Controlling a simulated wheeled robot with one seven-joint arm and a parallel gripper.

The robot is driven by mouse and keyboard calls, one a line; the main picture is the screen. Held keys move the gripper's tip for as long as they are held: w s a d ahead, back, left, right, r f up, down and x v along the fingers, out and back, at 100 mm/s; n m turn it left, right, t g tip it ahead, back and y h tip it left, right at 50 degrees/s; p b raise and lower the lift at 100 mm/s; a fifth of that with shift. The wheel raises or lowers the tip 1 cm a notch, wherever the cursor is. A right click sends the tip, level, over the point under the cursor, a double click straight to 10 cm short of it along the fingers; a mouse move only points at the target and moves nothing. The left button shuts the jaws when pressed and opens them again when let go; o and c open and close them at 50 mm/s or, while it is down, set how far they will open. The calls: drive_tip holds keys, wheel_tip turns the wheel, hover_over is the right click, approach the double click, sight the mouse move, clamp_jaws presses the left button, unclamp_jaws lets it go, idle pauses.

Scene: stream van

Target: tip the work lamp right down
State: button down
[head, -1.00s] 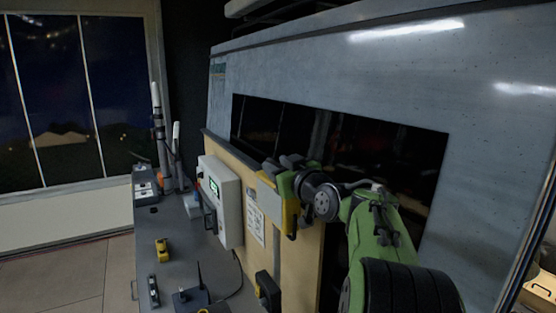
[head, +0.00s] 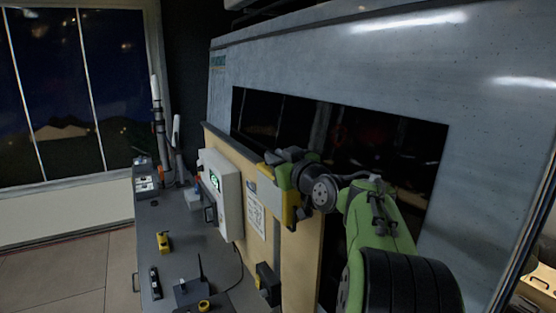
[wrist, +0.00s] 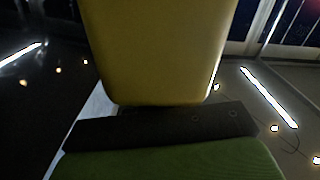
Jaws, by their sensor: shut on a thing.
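The work lamp (head: 290,208) is a yellow body by the upper edge of the tan panel, just in front of the dark opening. My gripper (head: 287,172) is shut on it. My jaws and wrist cover part of the lamp, so its exact tilt is hard to tell. In the wrist view the yellow lamp (wrist: 155,50) fills the upper middle, close against a dark finger pad and a green part of my gripper.
A white box with a lit green display (head: 222,190) is on the tan panel, left of a printed sheet (head: 256,215). The grey bench (head: 180,215) holds a small yellow item (head: 164,242), a black device with an antenna (head: 190,290) and upright tubes (head: 158,130).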

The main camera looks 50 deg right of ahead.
sight(261, 169)
drive_tip(key=w+a+f+n+b, duration=0.2)
drive_tip(key=a+f+n+b, duration=0.2)
drive_tip(key=a+n+b, duration=0.3)
drive_tip(key=shift+a+f+n+b, duration=0.15)
drive_tip(key=shift+f+n+b, duration=0.2)
drive_tip(key=shift+n+b, duration=3.5)
drive_tip(key=m+b, duration=0.2)
drive_tip(key=shift+w+m+b, duration=0.1)
drive_tip(key=shift+m+b, duration=0.25)
drive_tip(key=c, duration=1.2)
unclamp_jaws()
drive_tip(key=shift+o, duration=0.2)
